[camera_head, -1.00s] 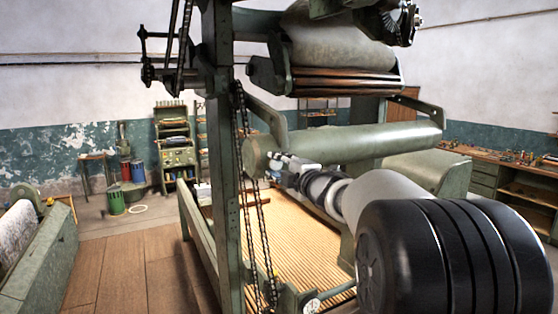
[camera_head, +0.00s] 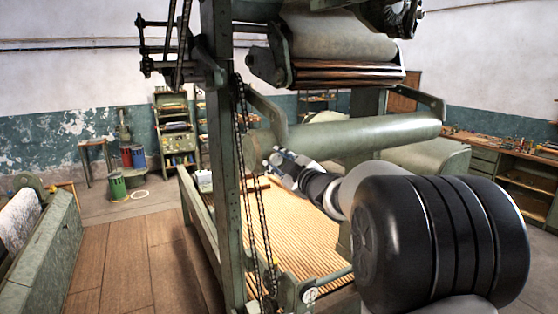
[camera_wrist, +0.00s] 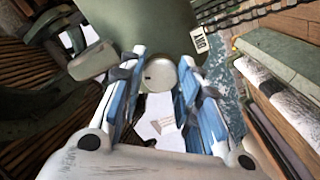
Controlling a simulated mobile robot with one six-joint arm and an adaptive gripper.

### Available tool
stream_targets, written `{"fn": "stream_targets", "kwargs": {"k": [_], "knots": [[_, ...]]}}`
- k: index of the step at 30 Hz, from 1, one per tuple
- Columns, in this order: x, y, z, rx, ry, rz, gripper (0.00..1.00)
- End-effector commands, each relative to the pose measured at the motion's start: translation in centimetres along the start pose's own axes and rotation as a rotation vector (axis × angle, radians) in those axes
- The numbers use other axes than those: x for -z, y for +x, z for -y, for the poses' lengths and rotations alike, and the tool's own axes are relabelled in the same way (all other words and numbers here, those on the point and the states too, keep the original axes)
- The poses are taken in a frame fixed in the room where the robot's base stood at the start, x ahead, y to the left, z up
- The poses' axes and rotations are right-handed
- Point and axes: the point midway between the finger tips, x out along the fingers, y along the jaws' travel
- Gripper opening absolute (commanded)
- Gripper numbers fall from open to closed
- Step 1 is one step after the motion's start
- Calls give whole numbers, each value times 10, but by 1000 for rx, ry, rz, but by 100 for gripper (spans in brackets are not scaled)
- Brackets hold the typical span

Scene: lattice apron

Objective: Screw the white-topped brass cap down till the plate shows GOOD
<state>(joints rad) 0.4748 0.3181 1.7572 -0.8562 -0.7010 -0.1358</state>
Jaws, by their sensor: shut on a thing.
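The cap (camera_wrist: 160,74) shows a round pale top in the wrist view, at the end of a green roller (camera_wrist: 135,22). My gripper (camera_wrist: 161,66) has one blue-padded finger on each side of the cap and is shut on it. The cap's brass side is mostly hidden by the fingers. A small white plate (camera_wrist: 201,42) with dark tilted letters, which seem to read NG, sits right of the cap. In the head view my gripper (camera_head: 272,159) is at the left end of the green roller (camera_head: 350,137); the cap is too small to make out there.
A green upright post (camera_head: 226,180) with hanging chains (camera_head: 262,215) stands just left of my gripper. A slatted wooden bed (camera_head: 290,220) lies below the roller. A bench (camera_head: 500,165) is at the right wall. Open wooden floor (camera_head: 140,260) lies left of the machine.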

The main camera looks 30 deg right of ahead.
Motion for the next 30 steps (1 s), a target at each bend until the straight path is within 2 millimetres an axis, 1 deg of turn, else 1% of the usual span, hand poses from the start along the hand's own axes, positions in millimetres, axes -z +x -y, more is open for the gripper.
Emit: {"fn": "stream_targets", "kwargs": {"k": [13,14,15,22,30], "knots": [[-1,0,0,1,9,1,6],[-1,0,0,1,9,1,32],[-1,0,0,1,9,1,35],[0,0,0,0,8,1,50],[0,0,0,0,8,1,51]]}}
